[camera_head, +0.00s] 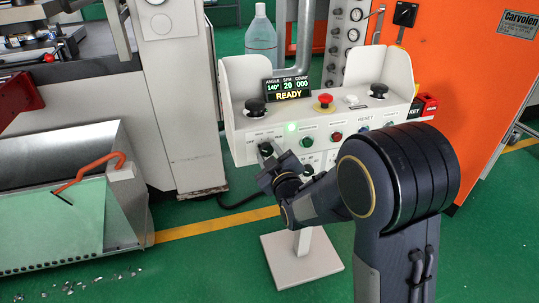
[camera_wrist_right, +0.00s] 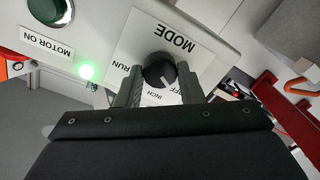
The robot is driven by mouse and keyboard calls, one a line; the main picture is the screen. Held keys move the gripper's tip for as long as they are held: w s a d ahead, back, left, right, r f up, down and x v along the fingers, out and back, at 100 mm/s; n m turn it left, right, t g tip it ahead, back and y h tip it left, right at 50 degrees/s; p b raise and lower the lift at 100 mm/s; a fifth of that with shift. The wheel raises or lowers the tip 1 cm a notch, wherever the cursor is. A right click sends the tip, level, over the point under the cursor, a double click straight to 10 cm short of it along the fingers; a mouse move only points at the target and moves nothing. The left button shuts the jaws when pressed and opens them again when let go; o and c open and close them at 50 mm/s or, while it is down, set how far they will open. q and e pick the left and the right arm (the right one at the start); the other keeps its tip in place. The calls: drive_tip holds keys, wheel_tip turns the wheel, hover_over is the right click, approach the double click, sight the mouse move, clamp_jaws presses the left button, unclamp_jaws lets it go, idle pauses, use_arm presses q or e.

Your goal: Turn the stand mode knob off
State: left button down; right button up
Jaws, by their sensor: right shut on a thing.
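The stand mode knob (camera_wrist_right: 159,68) is a round black knob on the white control stand, under the word MODE in the right wrist view. The labels RUN, INCH and OFF, partly covered, lie around it. A pale pointer mark shows on its lower right side, towards the INCH and OFF side; its exact setting is hard to read. My right gripper (camera_wrist_right: 160,86) is shut on the knob, with one finger on each side. In the head view my right gripper (camera_head: 267,156) is at the left part of the stand's front panel and mostly hides the knob. My left gripper is not in view.
The control stand (camera_head: 237,78) carries a READY display (camera_head: 288,90), a red mushroom button (camera_head: 325,101) and black palm buttons on top. A lit green lamp (camera_wrist_right: 87,71) and a green button (camera_wrist_right: 48,9) are near the knob. An orange cabinet (camera_head: 470,80) stands right.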

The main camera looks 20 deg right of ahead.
drive_tip(key=o, duration=1)
drive_tip(key=s+p, duration=0.1)
drive_tip(key=s, duration=0.6)
drive_tip(key=shift+s+d, duration=0.2)
drive_tip(key=shift+s, duration=0.2)
